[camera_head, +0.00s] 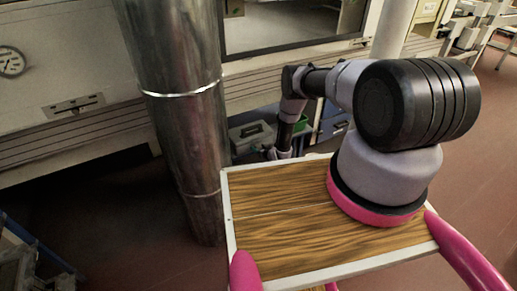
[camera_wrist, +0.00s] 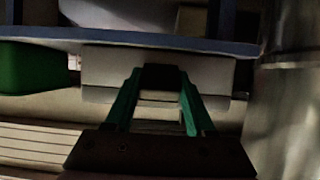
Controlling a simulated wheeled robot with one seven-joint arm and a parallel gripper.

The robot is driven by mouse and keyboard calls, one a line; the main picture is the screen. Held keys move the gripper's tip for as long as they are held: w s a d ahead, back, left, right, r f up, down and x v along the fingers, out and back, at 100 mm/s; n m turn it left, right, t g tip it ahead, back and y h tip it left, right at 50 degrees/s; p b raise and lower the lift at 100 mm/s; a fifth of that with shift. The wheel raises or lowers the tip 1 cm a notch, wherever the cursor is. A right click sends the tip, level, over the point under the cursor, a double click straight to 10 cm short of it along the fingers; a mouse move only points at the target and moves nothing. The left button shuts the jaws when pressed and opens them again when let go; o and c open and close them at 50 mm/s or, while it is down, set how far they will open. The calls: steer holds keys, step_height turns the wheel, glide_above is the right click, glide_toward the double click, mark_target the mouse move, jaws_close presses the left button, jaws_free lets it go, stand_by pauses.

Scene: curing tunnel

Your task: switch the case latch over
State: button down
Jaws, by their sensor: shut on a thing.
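The grey case (camera_head: 251,140) sits low beside the workstation, right of the steel column. In the wrist view the case (camera_wrist: 103,68) is a pale box behind my fingers. My gripper (camera_head: 277,153) is at the case's near right side in the head view, small and partly hard to make out. In the wrist view the two green fingers of my gripper (camera_wrist: 162,76) converge on a small dark piece at the case front, which appears to be the case latch. The fingers are shut on it. The latch's position cannot be read, as the fingertips cover it.
A steel column (camera_head: 182,110) stands close left of the case; it also shows in the wrist view (camera_wrist: 290,110). A green bin (camera_head: 303,124) is beside the case, and shows in the wrist view (camera_wrist: 36,68). A blue bar (camera_wrist: 150,40) runs close by the case.

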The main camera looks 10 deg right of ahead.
mark_target(260, 147)
steer(key=g, duration=0.1)
steer(key=r+g+h, duration=0.1)
steer(key=g, duration=0.1)
steer(key=w+g, duration=0.1)
steer(key=g, duration=0.1)
steer(key=shift+a+r+h, duration=0.15)
steer(key=shift+h, duration=0.15)
steer(key=shift+w+a+r+g+h, duration=0.15)
steer(key=shift+g+h, duration=0.15)
steer(key=shift+g, duration=0.65)
steer(key=shift+w+d+f+g+h, duration=0.15)
steer(key=shift+g+h, duration=0.15)
steer(key=shift+g, duration=0.65)
steer(key=shift+a+r, duration=0.1)
steer(key=shift+c, duration=1.2)
jaws_free()
steer(key=v, duration=1)
steer(key=shift+r, duration=0.4)
steer(key=shift+w+r, duration=0.1)
